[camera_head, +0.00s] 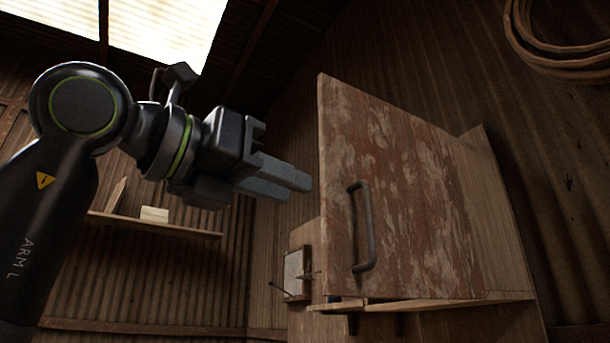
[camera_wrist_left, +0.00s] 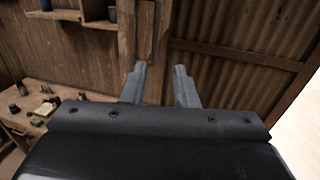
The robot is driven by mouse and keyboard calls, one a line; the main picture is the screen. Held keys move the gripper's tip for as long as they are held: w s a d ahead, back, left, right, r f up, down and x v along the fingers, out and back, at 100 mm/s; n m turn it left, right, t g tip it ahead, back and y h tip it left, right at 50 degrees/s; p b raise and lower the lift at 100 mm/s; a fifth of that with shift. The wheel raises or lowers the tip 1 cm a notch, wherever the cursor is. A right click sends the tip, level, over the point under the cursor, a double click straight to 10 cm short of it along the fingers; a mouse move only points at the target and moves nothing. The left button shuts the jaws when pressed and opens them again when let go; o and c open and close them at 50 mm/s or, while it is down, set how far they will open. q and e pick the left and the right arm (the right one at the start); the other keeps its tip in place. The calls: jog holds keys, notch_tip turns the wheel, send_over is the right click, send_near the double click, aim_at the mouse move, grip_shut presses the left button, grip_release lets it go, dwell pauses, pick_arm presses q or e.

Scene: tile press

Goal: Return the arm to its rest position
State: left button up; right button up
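My left gripper (camera_head: 296,184) is raised in the middle of the head view, left of a cabinet door. In the left wrist view its two fingers (camera_wrist_left: 161,82) stand apart with nothing between them. The gripper is open and empty, and no contact with the door shows. My left arm (camera_head: 60,180) comes in from the left edge, bent at a round joint. My right gripper is in neither view.
The worn brown cabinet door (camera_head: 400,190) with a dark handle (camera_head: 364,226) is close at the right. A framed panel (camera_head: 296,272) is below the gripper. A wall shelf (camera_head: 160,226) is behind the arm. A workbench (camera_wrist_left: 60,110) holds several small items.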

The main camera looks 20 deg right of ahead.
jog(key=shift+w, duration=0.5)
